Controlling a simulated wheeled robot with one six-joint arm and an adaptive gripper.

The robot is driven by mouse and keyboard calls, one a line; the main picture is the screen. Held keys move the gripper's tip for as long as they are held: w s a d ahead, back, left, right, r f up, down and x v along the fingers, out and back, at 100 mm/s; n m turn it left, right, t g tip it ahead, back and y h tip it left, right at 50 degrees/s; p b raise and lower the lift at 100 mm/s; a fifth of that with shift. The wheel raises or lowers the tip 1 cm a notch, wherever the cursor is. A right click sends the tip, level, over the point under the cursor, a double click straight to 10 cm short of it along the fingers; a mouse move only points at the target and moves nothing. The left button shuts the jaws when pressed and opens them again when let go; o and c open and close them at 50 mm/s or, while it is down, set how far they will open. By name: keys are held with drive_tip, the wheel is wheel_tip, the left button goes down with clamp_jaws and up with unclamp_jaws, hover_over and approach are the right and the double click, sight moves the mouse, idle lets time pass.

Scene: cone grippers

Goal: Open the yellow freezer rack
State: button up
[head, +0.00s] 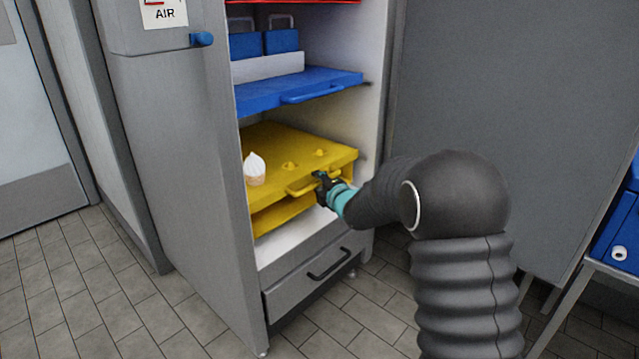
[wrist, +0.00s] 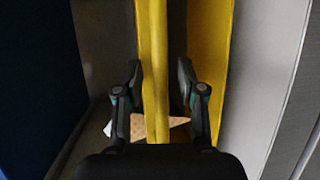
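The yellow freezer rack (head: 275,141) is a flat shelf with holes in the lower part of the open freezer, with a loop handle (head: 301,188) on its front edge. One cone with white ice cream (head: 254,170) stands upright on its left part. My gripper (head: 321,181) is at the right part of the handle. In the wrist view, my gripper (wrist: 160,70) has its fingers apart on either side of the yellow handle bar (wrist: 155,60). A gap shows on the right finger's side. The cone's waffle part (wrist: 180,121) shows partly hidden behind the bar.
A blue rack (head: 300,88) with its own handle is above the yellow one, holding a white box and blue blocks. The freezer door (head: 180,150) stands at left. A grey drawer (head: 315,272) is below. A blue crate (head: 615,235) sits on a stand at right.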

drive_tip(key=shift+w+a, duration=0.1)
drive_tip(key=shift+w, duration=0.05)
clamp_jaws()
drive_tip(key=shift+d+f, duration=0.1)
drive_tip(key=shift+d, duration=0.1)
